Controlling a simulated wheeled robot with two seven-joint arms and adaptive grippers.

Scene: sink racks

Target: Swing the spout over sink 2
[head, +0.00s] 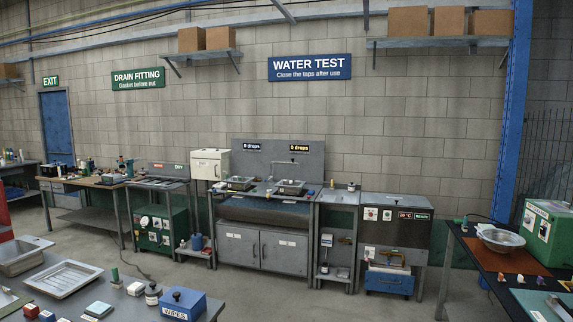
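The water test bench (266,232) stands against the back wall under the "WATER TEST" sign. A thin spout (283,162) rises from the middle of the bench in front of the grey back panel. Its arm reaches right and looks to end above or near the right sink (291,187). A left sink (240,183) sits on the same bench top. Sink numbers are not readable, so I cannot tell which is sink 2. Two small displays above them seem to read "0 drops". Neither of my grippers is in view.
A table with metal trays (64,279) and a blue "WIPES" box (183,303) fills the near left. Clear floor (300,303) lies before the bench. A low side rack (336,241) adjoins the bench's right.

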